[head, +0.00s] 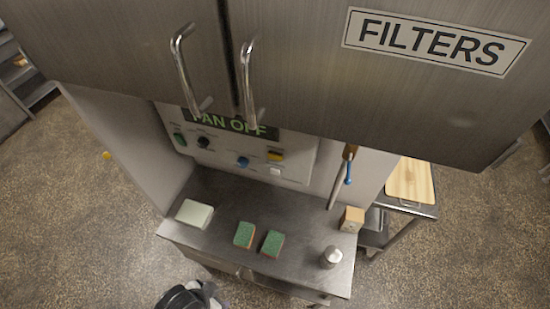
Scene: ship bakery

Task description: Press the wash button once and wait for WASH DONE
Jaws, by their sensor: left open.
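The control panel (225,158) is on the wall under the steel cabinet. Its display (231,124) reads FAN OFF, partly covered by the door handles. The panel carries a green button (179,140), a black knob (204,143), a blue button (243,162), a yellow switch (275,155) and a pale piece (275,171). Their labels are too small to read, so I cannot tell which is the wash button. My left gripper (188,297) is open at the bottom edge, partly cut off, well below the panel and touching nothing. My right gripper is out of view.
The steel counter (215,218) holds a pale block (194,213), two green-topped sponges (244,235) (272,243), a metal shaker (331,257) and a wooden block (351,219). The cabinet marked FILTERS (436,42) overhangs the panel.

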